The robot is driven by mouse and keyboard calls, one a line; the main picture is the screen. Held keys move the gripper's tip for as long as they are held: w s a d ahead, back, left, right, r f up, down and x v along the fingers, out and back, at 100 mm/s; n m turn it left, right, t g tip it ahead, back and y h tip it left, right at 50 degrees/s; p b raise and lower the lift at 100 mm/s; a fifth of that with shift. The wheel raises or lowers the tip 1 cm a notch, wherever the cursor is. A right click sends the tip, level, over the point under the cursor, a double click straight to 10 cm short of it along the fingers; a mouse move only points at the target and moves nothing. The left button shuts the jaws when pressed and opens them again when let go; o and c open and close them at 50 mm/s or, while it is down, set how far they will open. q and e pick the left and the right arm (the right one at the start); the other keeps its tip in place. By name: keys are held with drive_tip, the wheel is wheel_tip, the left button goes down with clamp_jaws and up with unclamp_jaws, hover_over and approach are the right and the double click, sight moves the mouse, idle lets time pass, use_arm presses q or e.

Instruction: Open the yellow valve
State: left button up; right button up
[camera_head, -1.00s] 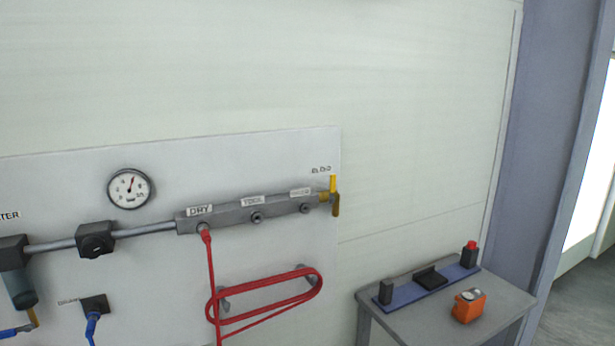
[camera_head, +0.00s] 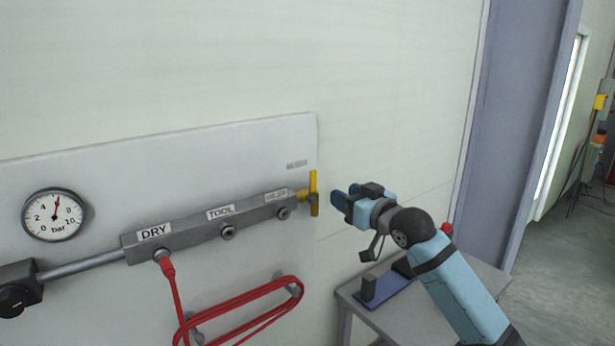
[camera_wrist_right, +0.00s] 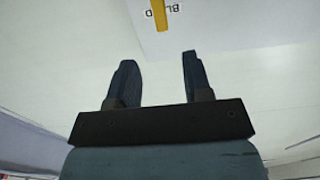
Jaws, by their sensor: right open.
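The yellow valve (camera_head: 313,193) sits at the right end of the grey manifold, with its handle standing upright. My right gripper (camera_head: 338,195) is just to the right of the valve handle, open and empty, its fingers pointing left toward it. I see no contact with the handle. In the right wrist view the yellow handle (camera_wrist_right: 159,14) shows at the top edge, partly cut off, beyond the two open dark fingers (camera_wrist_right: 157,72). My left gripper is not in view.
The grey manifold (camera_head: 190,229) carries DRY and TOOL labels. A pressure gauge (camera_head: 54,214) is at left. A red hose (camera_head: 250,318) hangs coiled below. A grey table (camera_head: 490,278) with a blue strip stands under my right arm. The wall above is clear.

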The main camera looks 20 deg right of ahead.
sight(314, 180)
drive_tip(key=p+x, duration=0.2)
drive_tip(key=x, duration=0.9)
drive_tip(key=shift+w+p, duration=0.15)
drive_tip(key=shift+p, duration=0.25)
drive_tip(key=shift+w+a+f, duration=0.1)
drive_tip(key=shift+w+a, duration=0.15)
drive_tip(key=shift+w, duration=0.15)
clamp_jaws()
